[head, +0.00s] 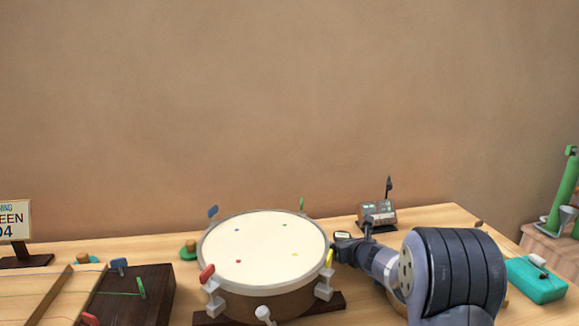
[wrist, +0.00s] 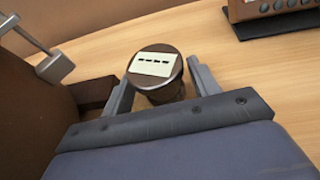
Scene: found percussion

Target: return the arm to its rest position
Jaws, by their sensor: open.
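My gripper (wrist: 162,88) is open in the wrist view, one finger on each side of a dark brown cylinder (wrist: 178,92). The cylinder has a pale label (wrist: 153,64) with dark dashes on its top. I cannot tell whether either finger touches it. In the head view my gripper (head: 352,243) is low, just right of the round drum (head: 262,245), and the pale label shows at its tip. My arm reaches in from the lower right and hides part of the table.
A small device (head: 377,212) with an upright stalk stands behind my gripper. A teal box (head: 537,281) lies to the right. A dark wooden block (head: 130,292) is left of the drum, and a sign (head: 15,220) stands far left. The air above the table is clear.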

